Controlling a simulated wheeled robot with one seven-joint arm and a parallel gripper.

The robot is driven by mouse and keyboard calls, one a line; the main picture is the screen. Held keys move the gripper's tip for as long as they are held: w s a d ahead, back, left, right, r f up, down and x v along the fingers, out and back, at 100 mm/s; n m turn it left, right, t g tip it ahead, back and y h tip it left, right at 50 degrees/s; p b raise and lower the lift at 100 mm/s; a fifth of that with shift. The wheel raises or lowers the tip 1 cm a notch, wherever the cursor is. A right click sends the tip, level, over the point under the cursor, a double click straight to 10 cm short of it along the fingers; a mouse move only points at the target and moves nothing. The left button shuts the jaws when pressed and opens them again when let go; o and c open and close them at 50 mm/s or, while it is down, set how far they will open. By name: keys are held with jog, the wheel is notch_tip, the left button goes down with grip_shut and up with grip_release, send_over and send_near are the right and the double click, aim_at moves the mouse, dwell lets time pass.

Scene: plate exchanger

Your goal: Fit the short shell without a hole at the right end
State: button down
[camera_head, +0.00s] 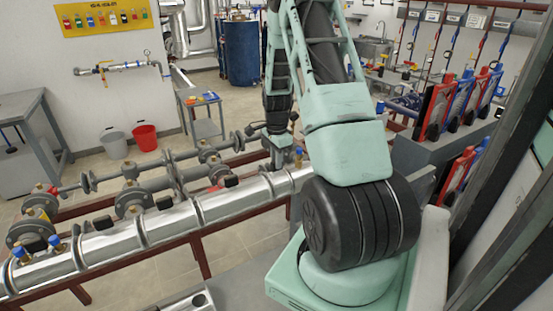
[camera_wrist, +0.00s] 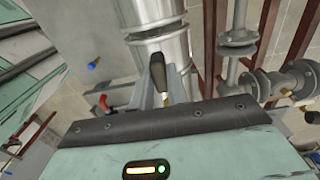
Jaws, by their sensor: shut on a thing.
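A row of shiny metal shells (camera_head: 170,221) covers a long pipe, with black handles on top. Its right end (camera_head: 292,182) lies partly behind my arm. My gripper (camera_head: 276,155) is at this right end, small and partly hidden. In the wrist view my gripper (camera_wrist: 161,88) is shut on an upright black handle (camera_wrist: 157,71). A shiny shell (camera_wrist: 155,12) shows just beyond it, with a raised band around it. I take the held piece to be the short shell, but my gripper's body hides most of it. I cannot tell whether it is fully seated.
Grey flanged pipes and valves (camera_head: 130,198) run close behind the shells. Valves with blue caps (camera_head: 54,240) stand at the left end. A red frame (camera_head: 200,258) carries the pipe. A plate stack with red and blue plates (camera_head: 437,110) stands at the right.

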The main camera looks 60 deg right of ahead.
jog(key=c, duration=1.3)
grip_release()
notch_tip(320, 180, up, 9)
jog(key=p, duration=0.6)
jog(key=shift+p, duration=0.4)
